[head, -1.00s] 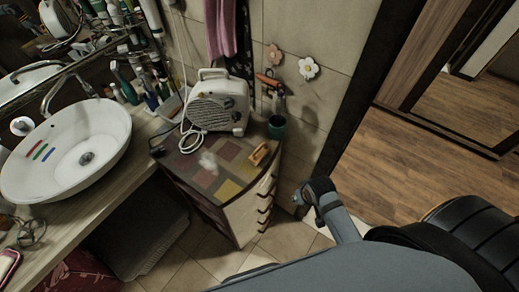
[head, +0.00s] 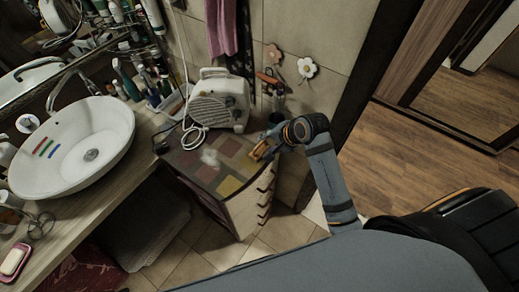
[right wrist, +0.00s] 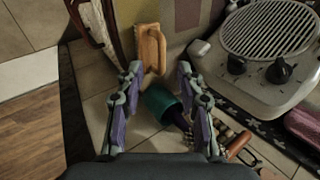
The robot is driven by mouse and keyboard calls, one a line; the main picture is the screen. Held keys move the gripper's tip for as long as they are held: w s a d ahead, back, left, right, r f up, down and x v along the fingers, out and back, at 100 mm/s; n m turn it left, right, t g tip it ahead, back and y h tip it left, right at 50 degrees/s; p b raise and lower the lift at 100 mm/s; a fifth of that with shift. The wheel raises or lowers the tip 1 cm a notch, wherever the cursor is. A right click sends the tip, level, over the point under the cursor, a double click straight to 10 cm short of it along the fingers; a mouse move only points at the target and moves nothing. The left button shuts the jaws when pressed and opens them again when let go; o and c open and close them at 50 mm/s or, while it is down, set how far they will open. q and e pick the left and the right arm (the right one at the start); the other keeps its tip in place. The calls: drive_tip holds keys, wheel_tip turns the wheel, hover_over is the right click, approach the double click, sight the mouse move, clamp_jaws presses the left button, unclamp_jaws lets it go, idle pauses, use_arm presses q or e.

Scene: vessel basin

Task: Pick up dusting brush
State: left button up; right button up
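The dusting brush (head: 259,152), with a light wooden handle, lies on the patterned cabinet top near its right front edge. In the right wrist view the brush (right wrist: 151,48) is just beyond the fingertips, toward the left finger. My right gripper (right wrist: 159,70) is open with nothing between its fingertips. In the head view my right gripper (head: 272,141) is at the cabinet's right edge and partly covers the brush. My left gripper is not in view.
A white heater (head: 218,100) stands behind the brush on the cabinet (head: 229,186). A green cup (right wrist: 160,102) with tools is close by the right gripper. A basin (head: 75,145) is at the left.

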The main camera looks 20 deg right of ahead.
sight(259, 145)
drive_tip(key=shift+w+a+f, duration=0.2)
drive_tip(key=shift+w+f, duration=0.1)
drive_tip(key=shift+f, duration=0.1)
drive_tip(key=shift+w+f, duration=0.1)
drive_tip(key=p+x, duration=0.2)
drive_tip(key=x, duration=0.1)
drive_tip(key=shift+w+a+f, duration=0.15)
drive_tip(key=shift+w+f, duration=0.1)
drive_tip(key=shift+f, duration=0.05)
drive_tip(key=shift+w+a+f, duration=0.15)
drive_tip(key=shift+w+f, duration=0.1)
drive_tip(key=shift+f, duration=0.15)
clamp_jaws()
